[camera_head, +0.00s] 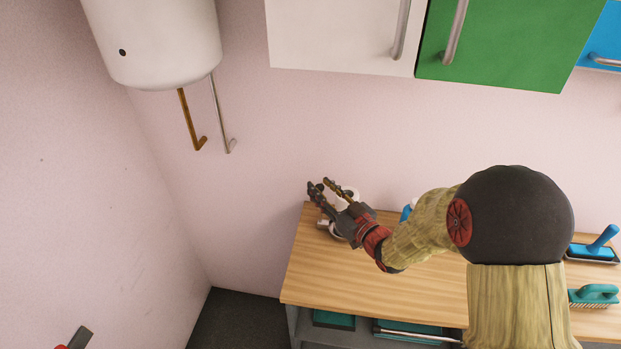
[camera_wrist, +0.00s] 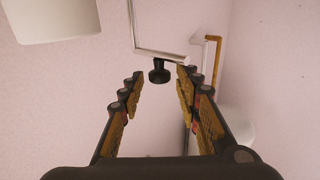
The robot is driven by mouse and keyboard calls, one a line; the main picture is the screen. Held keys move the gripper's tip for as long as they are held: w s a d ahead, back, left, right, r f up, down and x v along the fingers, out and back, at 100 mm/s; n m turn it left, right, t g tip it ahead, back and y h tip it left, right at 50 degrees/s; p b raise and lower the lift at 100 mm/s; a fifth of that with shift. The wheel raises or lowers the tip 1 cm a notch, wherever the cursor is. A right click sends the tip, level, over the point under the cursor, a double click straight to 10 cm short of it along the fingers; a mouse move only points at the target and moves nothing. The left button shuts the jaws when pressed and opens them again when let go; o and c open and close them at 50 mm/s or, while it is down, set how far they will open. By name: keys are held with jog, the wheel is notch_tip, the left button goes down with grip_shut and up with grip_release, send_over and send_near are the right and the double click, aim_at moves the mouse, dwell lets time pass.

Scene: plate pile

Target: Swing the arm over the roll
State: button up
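My gripper (camera_head: 320,186) is open and empty over the left back corner of the wooden counter, its fingers pointing up and left toward the wall. A white rounded thing (camera_head: 352,193), which looks like the roll, shows behind and between the fingers. The gripper hides most of it, so I cannot tell how it stands or whether I touch it. In the wrist view, the fingers (camera_wrist: 159,78) are spread apart. A bent metal rod with a black knob (camera_wrist: 160,72) shows beyond the fingertips.
The wooden counter (camera_head: 340,280) is bare at its front left. A white water heater (camera_head: 155,40) with two pipes hangs at upper left. White (camera_head: 335,30) and green (camera_head: 500,40) cabinets hang above.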

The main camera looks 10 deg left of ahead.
jog(key=x, duration=0.6)
jog(key=shift+d, duration=0.1)
jog(key=shift+c, duration=1.4)
jog(key=shift+f, duration=0.1)
grip_shut()
